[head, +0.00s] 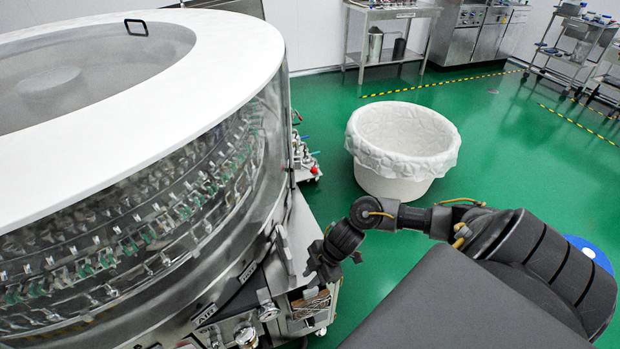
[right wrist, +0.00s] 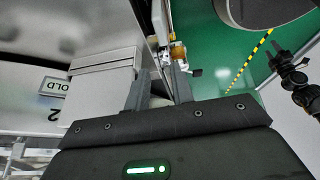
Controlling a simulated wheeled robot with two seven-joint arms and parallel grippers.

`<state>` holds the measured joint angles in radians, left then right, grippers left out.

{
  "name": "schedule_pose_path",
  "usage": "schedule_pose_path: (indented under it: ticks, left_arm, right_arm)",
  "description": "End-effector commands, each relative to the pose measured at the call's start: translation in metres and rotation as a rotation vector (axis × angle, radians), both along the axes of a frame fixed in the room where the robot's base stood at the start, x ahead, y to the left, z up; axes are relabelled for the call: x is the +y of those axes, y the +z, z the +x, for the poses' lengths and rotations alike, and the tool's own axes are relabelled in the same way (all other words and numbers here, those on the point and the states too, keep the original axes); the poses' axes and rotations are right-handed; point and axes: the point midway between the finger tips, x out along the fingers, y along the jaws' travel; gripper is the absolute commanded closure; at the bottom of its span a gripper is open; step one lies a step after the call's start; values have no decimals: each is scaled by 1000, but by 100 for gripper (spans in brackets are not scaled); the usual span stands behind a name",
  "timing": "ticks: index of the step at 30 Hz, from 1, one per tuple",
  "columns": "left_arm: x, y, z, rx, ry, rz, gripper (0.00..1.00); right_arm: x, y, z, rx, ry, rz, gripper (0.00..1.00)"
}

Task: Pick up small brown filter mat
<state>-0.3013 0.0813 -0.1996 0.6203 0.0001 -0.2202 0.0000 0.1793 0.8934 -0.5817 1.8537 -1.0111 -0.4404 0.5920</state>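My right gripper (head: 318,284) reaches down at the lower front of the washer in the head view. In the right wrist view its two fingers (right wrist: 160,92) are apart, beside a pale box-like part of the machine. I see no object clearly held between them. A small brownish patch (head: 310,302) shows just below the gripper in the head view; it may be the brown filter mat, but it is partly hidden and too small to be sure. My left gripper (right wrist: 278,58) appears at the right edge of the right wrist view, its prongs seemingly apart and empty.
The large round washer (head: 210,100) with a white rim fills the left side. A white lined tub (head: 400,150) stands on the green floor behind my right arm. Steel tables (head: 400,14) and a cart stand at the back. The floor right of the tub is open.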

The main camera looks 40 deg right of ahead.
Motion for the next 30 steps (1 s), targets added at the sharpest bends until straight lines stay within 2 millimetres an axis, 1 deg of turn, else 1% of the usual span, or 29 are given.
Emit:
schedule_pose_path:
  ticks: [1,3,7,11,15,19,22,27,30]
  left_arm:
    - [0,0,0,0,0,0,43]
    - [0,0,0,-1,0,0,43]
    - [0,0,1,-1,-1,0,43]
    - [0,0,1,-1,-1,0,43]
    - [0,-2,1,-1,-1,0,43]
    - [-1,-3,1,-1,-1,-1,43]
    - [-1,-4,1,-1,-1,-1,43]
    - [-1,-3,1,-1,-1,-1,43]
    - [-1,-2,1,-1,0,-1,43]
  right_arm:
    - [-18,3,-2,35,10,-19,76]
    - [-31,5,-7,75,15,-28,76]
    - [-40,7,-11,104,19,-32,76]
    - [-36,0,-10,107,19,-30,76]
    - [-27,-21,-8,108,18,-29,76]
    - [-21,-37,-5,105,19,-30,76]
    - [-18,-44,-4,104,19,-31,76]
    - [-17,-46,-4,104,20,-31,76]
    - [-12,-55,-3,105,18,-30,76]
